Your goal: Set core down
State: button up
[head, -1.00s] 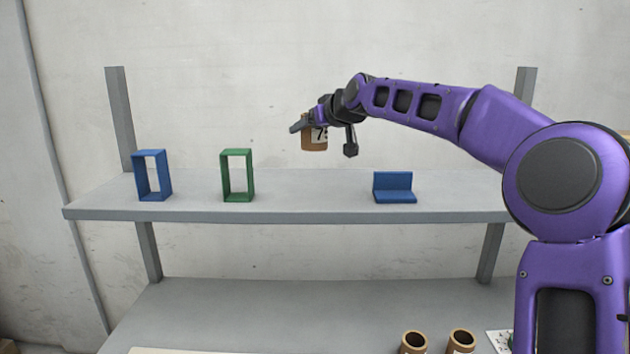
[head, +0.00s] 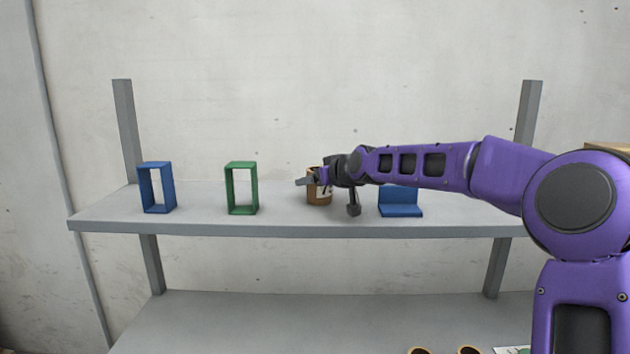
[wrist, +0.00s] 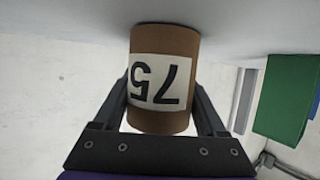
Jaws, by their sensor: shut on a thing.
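The core is a brown cardboard tube (head: 319,196) with a white label. It is at the upper shelf (head: 290,229), between the green frame and the blue L-shaped block. In the wrist view the core (wrist: 163,45) shows its label reading 75, upside down in the picture. My gripper (wrist: 163,100) is shut on the core, one finger on each side. In the head view my gripper (head: 310,182) partly covers the core's upper part. The core's end looks at or very near the shelf surface (wrist: 235,25); I cannot tell whether it touches.
A green open frame (head: 241,208) and a blue open frame (head: 157,208) stand left on the shelf. A blue L-shaped block (head: 401,210) is right of the core, partly behind my arm. Two more brown tubes (head: 469,350) show at the bottom edge. Shelf between green frame and core is clear.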

jog(key=shift+f, duration=0.15)
jog(key=o, duration=1.3)
jog(key=shift+r, duration=0.3)
jog(key=shift+s+d, duration=0.15)
jog(key=shift+s, duration=0.1)
jog(key=v, duration=0.9)
jog(key=shift+s+d+r+b, duration=0.15)
jog(key=shift+s+d+b, duration=0.15)
jog(key=shift+b, duration=0.1)
jog(key=shift+s+d+r, duration=0.2)
jog(key=shift+s+r, duration=0.1)
jog(key=shift+s, duration=0.35)
